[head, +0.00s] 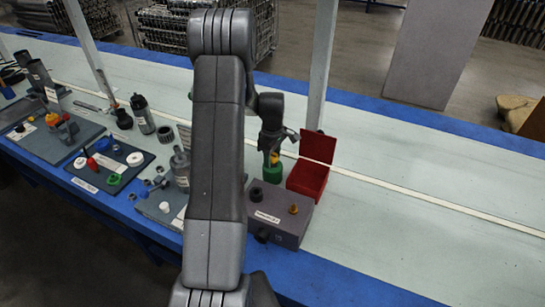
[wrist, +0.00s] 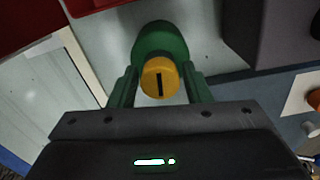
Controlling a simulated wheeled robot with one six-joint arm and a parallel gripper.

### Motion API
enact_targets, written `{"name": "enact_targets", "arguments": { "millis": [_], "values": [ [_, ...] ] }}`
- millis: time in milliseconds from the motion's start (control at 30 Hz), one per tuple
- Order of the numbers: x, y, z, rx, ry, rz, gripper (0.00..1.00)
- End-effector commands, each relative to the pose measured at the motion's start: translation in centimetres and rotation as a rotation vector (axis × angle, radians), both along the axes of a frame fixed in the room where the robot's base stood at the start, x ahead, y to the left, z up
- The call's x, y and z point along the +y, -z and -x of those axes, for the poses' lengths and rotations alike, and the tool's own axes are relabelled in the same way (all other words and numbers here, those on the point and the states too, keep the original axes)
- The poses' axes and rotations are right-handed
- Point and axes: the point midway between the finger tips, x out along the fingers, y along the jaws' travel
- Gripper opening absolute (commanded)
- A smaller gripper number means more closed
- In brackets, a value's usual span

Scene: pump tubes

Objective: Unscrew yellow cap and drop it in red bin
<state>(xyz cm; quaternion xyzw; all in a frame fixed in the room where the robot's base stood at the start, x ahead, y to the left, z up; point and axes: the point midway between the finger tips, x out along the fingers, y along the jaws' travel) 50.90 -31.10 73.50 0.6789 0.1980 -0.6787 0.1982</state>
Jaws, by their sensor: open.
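The yellow cap (wrist: 159,78) is round with a dark slot and sits on a green body (wrist: 158,38) in the wrist view. In the head view the cap (head: 274,159) shows small above the green body (head: 273,172). My gripper (wrist: 160,71) is open, its two fingers on either side of the cap, with gaps visible. In the head view my gripper (head: 271,146) is above the green body, which partly hides behind it. The red bin (head: 307,179) stands open just right of the green body, its lid raised. A red edge (wrist: 28,18) shows at the wrist view's upper left.
A purple-grey box (head: 282,228) with a yellow knob stands in front of the bin. A post (head: 322,65) rises behind it. Trays with several parts (head: 110,165) and grey bottles (head: 142,113) lie to the left. The table right of the bin is clear.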

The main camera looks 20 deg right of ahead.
Motion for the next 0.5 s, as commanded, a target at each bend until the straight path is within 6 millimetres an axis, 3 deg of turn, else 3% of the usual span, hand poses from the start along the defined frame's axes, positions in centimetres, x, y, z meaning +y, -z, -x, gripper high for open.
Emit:
{"name": "enact_targets", "arguments": {
  "millis": [500],
  "values": [
    [-0.03,0.04,-0.01,0.0,0.38,0.0,0.44]
  ]
}}
